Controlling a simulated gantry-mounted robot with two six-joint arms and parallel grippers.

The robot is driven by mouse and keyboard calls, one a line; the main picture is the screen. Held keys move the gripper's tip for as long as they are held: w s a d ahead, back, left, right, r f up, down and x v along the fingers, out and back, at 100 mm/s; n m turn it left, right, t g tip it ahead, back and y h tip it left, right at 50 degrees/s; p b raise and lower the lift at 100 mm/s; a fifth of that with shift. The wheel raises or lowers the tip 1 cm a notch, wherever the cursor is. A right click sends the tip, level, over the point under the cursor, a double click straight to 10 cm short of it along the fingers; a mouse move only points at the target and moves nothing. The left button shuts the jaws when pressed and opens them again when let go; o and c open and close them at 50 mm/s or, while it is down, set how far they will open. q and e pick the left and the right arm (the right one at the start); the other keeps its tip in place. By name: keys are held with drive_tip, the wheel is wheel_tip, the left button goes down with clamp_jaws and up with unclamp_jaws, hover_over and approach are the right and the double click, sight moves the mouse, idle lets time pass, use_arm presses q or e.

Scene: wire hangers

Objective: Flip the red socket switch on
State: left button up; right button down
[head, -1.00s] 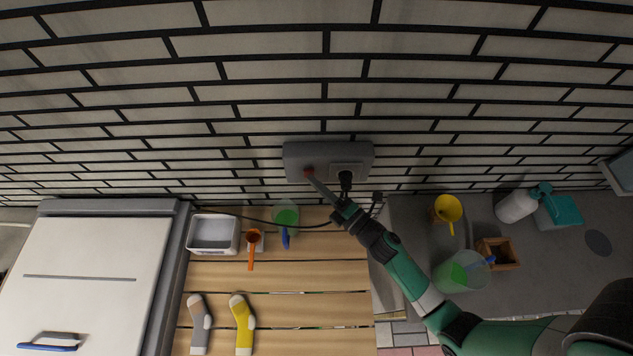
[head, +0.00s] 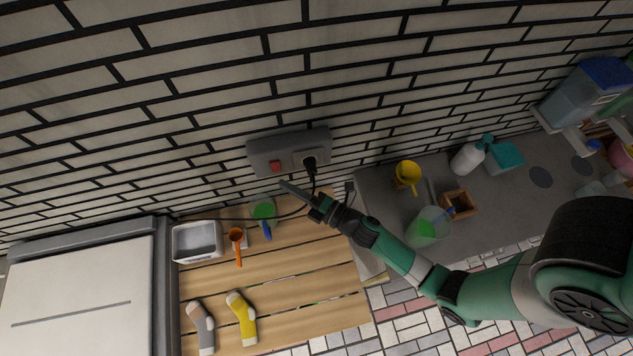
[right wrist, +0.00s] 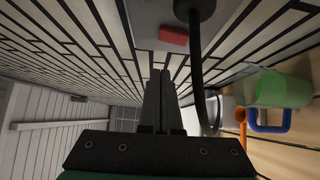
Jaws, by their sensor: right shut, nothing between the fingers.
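The grey socket box (head: 290,148) is fixed to the brick wall. Its red switch (head: 275,167) is on the left part of the box. A black plug (head: 309,161) sits in the socket on the right part, with a cable hanging down. My right gripper (head: 284,186) is shut and empty, just below the box and apart from the red switch. In the right wrist view the closed fingers (right wrist: 161,80) point towards the wall, with the red switch (right wrist: 174,35) beyond their tips. I cannot tell the switch's position. My left gripper is not in view.
Below is a slatted wooden top with a white tray (head: 197,241), an orange scoop (head: 236,241), a green cup (head: 263,211) and two socks. A white washer lid (head: 75,290) is at left. A grey counter at right holds a yellow scoop (head: 407,173) and a jug (head: 427,229).

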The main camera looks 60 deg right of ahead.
drive_tip(key=s, duration=0.9)
drive_tip(key=shift+a+r+p, duration=0.15)
drive_tip(key=shift+r+p, duration=0.25)
drive_tip(key=shift+r, duration=0.05)
